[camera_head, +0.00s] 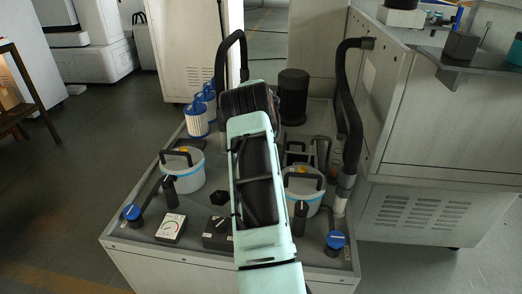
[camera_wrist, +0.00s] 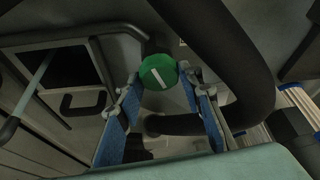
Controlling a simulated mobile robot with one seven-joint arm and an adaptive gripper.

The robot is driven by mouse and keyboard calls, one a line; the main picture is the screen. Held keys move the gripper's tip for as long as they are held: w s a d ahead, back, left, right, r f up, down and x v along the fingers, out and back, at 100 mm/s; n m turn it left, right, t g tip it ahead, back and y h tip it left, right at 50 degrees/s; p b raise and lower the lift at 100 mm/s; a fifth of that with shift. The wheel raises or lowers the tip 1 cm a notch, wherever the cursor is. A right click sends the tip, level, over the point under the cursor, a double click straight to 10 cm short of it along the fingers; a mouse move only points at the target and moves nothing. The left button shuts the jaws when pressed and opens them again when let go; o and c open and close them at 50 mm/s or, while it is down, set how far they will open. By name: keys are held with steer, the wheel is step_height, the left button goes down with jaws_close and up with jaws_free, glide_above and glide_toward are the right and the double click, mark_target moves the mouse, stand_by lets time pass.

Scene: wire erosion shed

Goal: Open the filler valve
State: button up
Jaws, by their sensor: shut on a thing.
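A round green valve knob (camera_wrist: 157,71) with a white bar sits near the top centre of the wrist view. The bar stands tilted, its upper end leaning left. My gripper (camera_wrist: 160,78) has its two blue-padded fingers on either side of the knob and is shut on it. Contact at the fingertips is small and dark in the picture. In the head view my pale green arm reaches over the middle of the station and hides the gripper and this knob.
A grey station top (camera_head: 140,235) carries two lidded white buckets, left (camera_head: 184,178) and right (camera_head: 303,198). Blue-capped valves stand at its front left (camera_head: 132,213) and front right (camera_head: 335,240). Black hoses arch at both sides, the right hose (camera_head: 351,115) near a cabinet. Blue-white filter cartridges (camera_head: 197,122) stand behind.

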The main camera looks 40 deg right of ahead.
steer(key=n, duration=0.2)
steer(key=n+y+b, duration=0.1)
steer(key=shift+s+d+n+t, duration=0.1)
steer(key=shift+d+n+t, duration=0.1)
steer(key=shift+n+t, duration=0.2)
steer(key=shift+n+y, duration=0.9)
steer(key=shift+n, duration=1.1)
steer(key=o, duration=1.2)
steer(key=shift+c, duration=0.2)
steer(key=shift+r, duration=0.1)
steer(key=v, duration=1.1)
steer(key=shift+s+r, duration=0.25)
steer(key=shift+r, duration=0.1)
steer(key=shift+w+d, duration=0.1)
